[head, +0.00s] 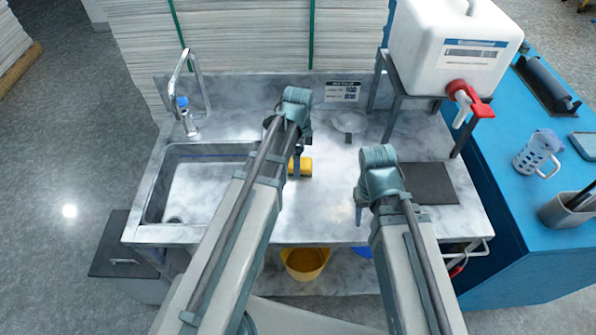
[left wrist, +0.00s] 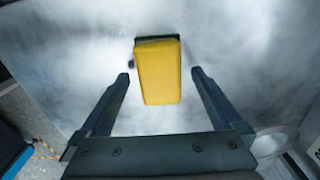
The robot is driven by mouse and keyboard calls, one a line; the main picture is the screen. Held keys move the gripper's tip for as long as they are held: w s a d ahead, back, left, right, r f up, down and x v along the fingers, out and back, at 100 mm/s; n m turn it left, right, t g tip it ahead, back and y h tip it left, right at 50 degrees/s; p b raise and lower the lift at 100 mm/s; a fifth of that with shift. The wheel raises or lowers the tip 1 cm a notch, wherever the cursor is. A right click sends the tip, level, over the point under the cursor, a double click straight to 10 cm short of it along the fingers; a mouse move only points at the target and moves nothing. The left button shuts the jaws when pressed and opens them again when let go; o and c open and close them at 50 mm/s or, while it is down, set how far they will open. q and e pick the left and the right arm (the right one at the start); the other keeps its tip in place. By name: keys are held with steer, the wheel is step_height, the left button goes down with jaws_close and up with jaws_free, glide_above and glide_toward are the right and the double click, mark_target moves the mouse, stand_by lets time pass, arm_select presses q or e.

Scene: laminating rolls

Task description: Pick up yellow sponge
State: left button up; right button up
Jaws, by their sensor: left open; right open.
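The yellow sponge (head: 305,167) lies on the grey marbled counter, right of the sink. In the left wrist view the sponge (left wrist: 159,75) is centred between the two fingertips, with a dark layer along its far edge. My left gripper (left wrist: 160,75) is open, with one finger on each side of the sponge and visible gaps to both. In the head view my left gripper (head: 295,165) hangs over the sponge and hides part of it. My right gripper (head: 360,205) is open and empty, at the counter's front, right of the sponge.
A sink (head: 200,185) with a tap (head: 186,105) is at left. A white canister (head: 450,45) with a red tap stands on a metal stand at the back right. A dark mat (head: 430,183) lies right of my right gripper. A yellow bucket (head: 305,262) is below.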

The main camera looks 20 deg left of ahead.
arm_select(q)
steer(key=shift+c, duration=0.4)
steer(key=c, duration=1.3)
steer(key=shift+c, duration=0.2)
arm_select(e)
steer(key=shift+r, duration=0.1)
arm_select(q)
steer(key=shift+r+p, duration=0.5)
steer(key=shift+p, duration=0.15)
arm_select(e)
steer(key=shift+r, duration=0.45)
arm_select(q)
step_height(320, 180, up, 3)
steer(key=p, duration=0.2)
steer(key=shift+p, duration=0.4)
arm_select(e)
step_height(320, 180, up, 3)
steer(key=shift+f, duration=0.1)
arm_select(q)
steer(key=d, duration=0.5)
steer(key=s+d, duration=0.1)
steer(key=d, duration=0.4)
steer(key=d+r+p, duration=0.1)
steer(key=d, duration=0.5)
steer(key=shift+s, duration=0.35)
arm_select(e)
steer(key=shift+r, duration=0.55)
